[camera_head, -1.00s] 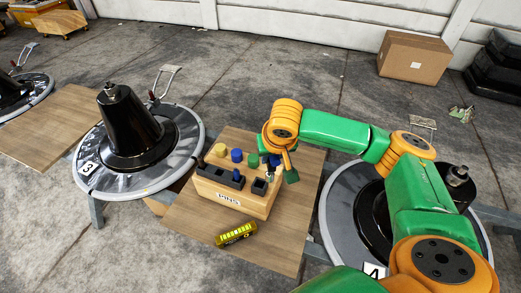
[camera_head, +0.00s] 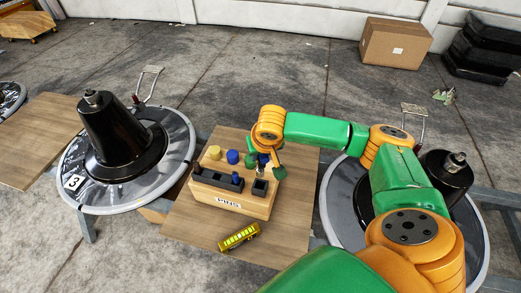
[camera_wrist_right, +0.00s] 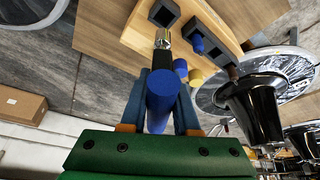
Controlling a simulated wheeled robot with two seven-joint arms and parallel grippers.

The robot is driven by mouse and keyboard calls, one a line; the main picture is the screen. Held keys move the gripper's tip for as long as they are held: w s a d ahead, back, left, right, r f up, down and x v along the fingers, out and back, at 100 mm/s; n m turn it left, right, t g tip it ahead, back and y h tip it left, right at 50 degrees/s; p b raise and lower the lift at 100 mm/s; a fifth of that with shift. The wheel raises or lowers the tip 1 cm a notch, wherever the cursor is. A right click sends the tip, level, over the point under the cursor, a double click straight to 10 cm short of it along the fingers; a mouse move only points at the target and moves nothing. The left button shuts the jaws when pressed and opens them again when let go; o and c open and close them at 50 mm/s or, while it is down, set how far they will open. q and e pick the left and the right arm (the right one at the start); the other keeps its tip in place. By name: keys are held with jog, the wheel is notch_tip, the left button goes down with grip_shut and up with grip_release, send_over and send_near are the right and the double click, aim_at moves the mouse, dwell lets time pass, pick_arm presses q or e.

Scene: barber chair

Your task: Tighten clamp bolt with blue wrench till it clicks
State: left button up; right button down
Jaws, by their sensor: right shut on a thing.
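The blue wrench is a thick blue handle (camera_wrist_right: 163,95) with a metal tip, held between the fingers of my right gripper (camera_wrist_right: 163,110) in the right wrist view. Its metal tip points toward a square dark socket on the wooden block; I cannot tell whether it is in or above it. In the head view my right gripper (camera_head: 266,168) is at the right end of the block (camera_head: 232,203). A black cone (camera_head: 120,135) on disc 3 and another (camera_head: 446,180) on disc 4 have metal bolt-like tops. I cannot tell which is the clamp bolt. My left gripper is out of view.
A small yellow ribbed object (camera_head: 239,237) lies in front on the wooden board (camera_head: 190,228). A cardboard box (camera_head: 395,42) and dark stacked cases (camera_head: 483,45) stand behind.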

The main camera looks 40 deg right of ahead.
aim_at(261, 172)
jog(key=shift+w+f+b, duration=0.1)
jog(key=shift+f+b, duration=0.8)
jog(key=shift+f, duration=1.75)
jog(key=shift+p, duration=0.35)
jog(key=shift+p, duration=0.7)
jog(key=shift+f+b, duration=0.75)
jog(key=shift+f, duration=1.1)
jog(key=c, duration=0.6)
grip_release()
